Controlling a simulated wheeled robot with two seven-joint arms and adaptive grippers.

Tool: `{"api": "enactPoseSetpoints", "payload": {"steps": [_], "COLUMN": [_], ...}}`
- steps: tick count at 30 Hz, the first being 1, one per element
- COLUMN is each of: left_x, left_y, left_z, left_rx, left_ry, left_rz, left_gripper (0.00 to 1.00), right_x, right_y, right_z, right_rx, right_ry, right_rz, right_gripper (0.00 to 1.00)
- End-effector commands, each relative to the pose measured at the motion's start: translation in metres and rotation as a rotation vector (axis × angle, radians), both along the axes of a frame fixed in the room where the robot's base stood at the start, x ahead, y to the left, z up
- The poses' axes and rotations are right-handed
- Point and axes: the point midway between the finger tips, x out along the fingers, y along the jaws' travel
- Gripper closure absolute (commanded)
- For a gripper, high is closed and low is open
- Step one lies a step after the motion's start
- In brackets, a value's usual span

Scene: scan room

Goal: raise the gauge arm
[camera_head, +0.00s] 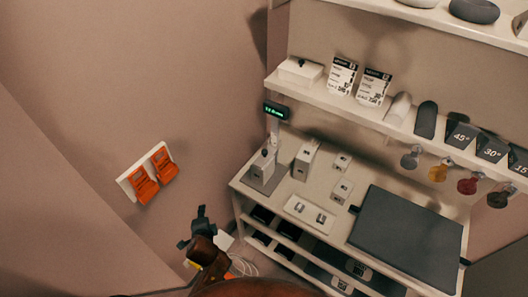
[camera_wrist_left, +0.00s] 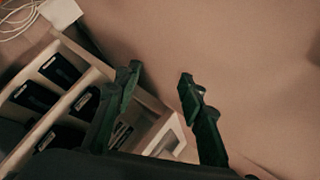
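A gauge (camera_head: 275,129) stands at the back left corner of the table (camera_head: 327,176). It has a thin upright post with a small green-lit display (camera_head: 276,111) on top and a grey base plate (camera_head: 262,180) below. A small light block with a dark top sits over the plate; whether this is the gauge arm I cannot tell. My left gripper (camera_head: 192,227) is left of and in front of the table, apart from the gauge. In the left wrist view, its two fingers (camera_wrist_left: 159,82) are spread with nothing between them. My right gripper is not in view.
A white wall plate with two orange parts (camera_head: 143,187) is on the left. A dark mat (camera_head: 408,238) covers the table's right side; small white blocks (camera_head: 305,161) stand near the gauge. A loaded shelf (camera_head: 345,104) hangs above. Shelves below hold dark items.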

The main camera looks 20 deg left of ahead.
Motion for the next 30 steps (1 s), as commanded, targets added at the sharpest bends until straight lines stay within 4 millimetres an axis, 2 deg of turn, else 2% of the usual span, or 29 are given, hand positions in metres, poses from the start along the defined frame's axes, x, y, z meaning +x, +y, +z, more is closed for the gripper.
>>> {"api": "enactPoseSetpoints", "payload": {"steps": [1,5,6,9,12,15,20,30], "left_x": [0.025,0.096,0.118,0.159,0.185,0.199,0.210,0.259], "left_y": [-0.006,-0.038,-0.054,-0.098,-0.137,-0.165,-0.179,-0.171], "left_z": [0.017,0.069,0.084,0.114,0.132,0.141,0.145,0.145], "left_rx": [0.124,0.576,0.736,1.099,1.376,1.554,1.650,1.646], "left_ry": [-0.015,-0.036,-0.035,-0.026,-0.012,-0.002,0.004,0.004], "left_rz": [-0.089,-0.369,-0.457,-0.637,-0.755,-0.824,-0.858,-0.855], "left_gripper": [0.63,0.63,0.63,0.63,0.63,0.63,0.63,0.63], "right_x": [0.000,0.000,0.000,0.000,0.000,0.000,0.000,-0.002], "right_y": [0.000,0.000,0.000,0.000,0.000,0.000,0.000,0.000], "right_z": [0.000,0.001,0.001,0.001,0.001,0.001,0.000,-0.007], "right_rx": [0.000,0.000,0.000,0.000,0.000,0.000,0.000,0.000], "right_ry": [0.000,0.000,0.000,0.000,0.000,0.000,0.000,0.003], "right_rz": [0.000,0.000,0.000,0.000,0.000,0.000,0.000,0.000], "right_gripper": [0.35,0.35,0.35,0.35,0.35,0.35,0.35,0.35]}}
